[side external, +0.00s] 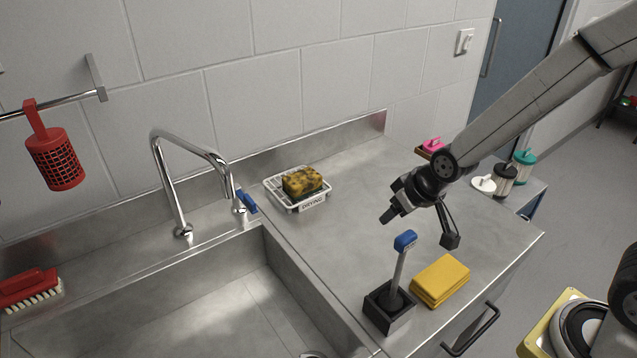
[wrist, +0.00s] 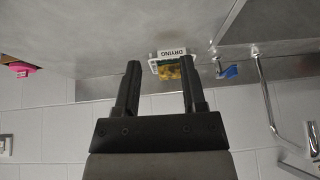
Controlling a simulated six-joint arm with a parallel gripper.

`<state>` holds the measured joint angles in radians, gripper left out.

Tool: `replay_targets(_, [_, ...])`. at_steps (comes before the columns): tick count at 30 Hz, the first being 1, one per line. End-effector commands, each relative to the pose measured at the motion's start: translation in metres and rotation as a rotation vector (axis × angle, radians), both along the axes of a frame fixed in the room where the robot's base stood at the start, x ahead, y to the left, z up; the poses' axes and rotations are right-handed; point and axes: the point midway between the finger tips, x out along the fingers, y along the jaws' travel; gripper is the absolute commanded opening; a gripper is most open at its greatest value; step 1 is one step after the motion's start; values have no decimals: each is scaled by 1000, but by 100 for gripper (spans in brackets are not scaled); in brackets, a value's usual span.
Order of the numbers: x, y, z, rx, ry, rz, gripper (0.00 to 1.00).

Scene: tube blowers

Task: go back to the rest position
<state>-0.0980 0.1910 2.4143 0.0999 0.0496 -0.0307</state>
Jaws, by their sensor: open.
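My gripper (side external: 420,228) is open and empty. It hangs in the air over the counter right of the sink, above and behind a blue-topped brush (side external: 402,262). The brush stands upright in a dark square holder (side external: 388,318). In the wrist view my gripper (wrist: 160,66) shows two spread fingers with nothing held between them. A yellow and dark sponge (side external: 302,181) lies in a white tray labelled DRYING (side external: 313,201); the tray also shows beyond the fingers in the wrist view (wrist: 172,51).
A folded yellow cloth (side external: 440,279) lies beside the brush holder. The sink (side external: 250,310) and faucet (side external: 190,150) are at left. A red brush (side external: 30,288) sits at far left, and a red basket (side external: 55,158) hangs from a rail. Jars (side external: 504,180) and a pink item (side external: 432,144) stand behind my arm.

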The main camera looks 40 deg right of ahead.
Motion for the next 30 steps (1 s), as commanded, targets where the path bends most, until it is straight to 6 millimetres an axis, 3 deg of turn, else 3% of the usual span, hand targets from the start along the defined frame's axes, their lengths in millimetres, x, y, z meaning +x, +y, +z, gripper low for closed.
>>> replay_targets(6, [-60, -27, 4, -28, 172, -24, 53])
replay_targets(10, [-80, -35, 5, -37, 231, -32, 53])
replay_targets(15, [-89, -38, 5, -42, 256, -36, 53])
replay_targets(30, [-88, -38, 5, -42, 256, -35, 53])
